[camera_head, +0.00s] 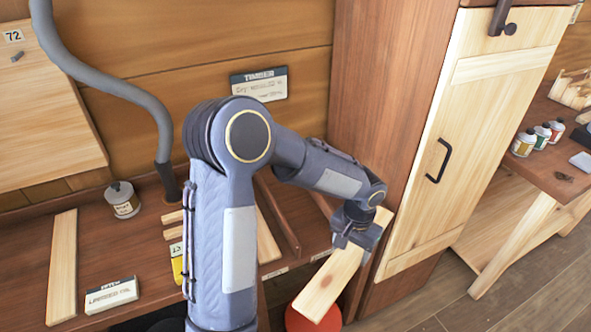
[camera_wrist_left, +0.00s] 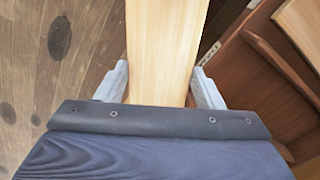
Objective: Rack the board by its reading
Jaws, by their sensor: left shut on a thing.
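A pale wooden board (camera_head: 330,284) is held in my left gripper (camera_head: 360,232), tilted, in front of the shelf's right end. In the left wrist view the board (camera_wrist_left: 165,45) runs away between the two fingers (camera_wrist_left: 163,85), which close on its edges. A yellow meter (camera_head: 178,262) lies on the bench, partly hidden by my left arm; its small display is too small to read surely. A wooden rack with upright dividers (camera_head: 280,215) stands behind my arm, with another pale board (camera_head: 267,240) in it. A "TIMBER" sign (camera_head: 258,84) hangs above; its handwriting is unclear.
A loose board (camera_head: 62,265), a jar (camera_head: 122,200) and a "Linseed oil" card (camera_head: 110,295) are on the bench at left. A red round object (camera_head: 312,318) is below the held board. A closed cabinet door (camera_head: 470,140) stands close on the right.

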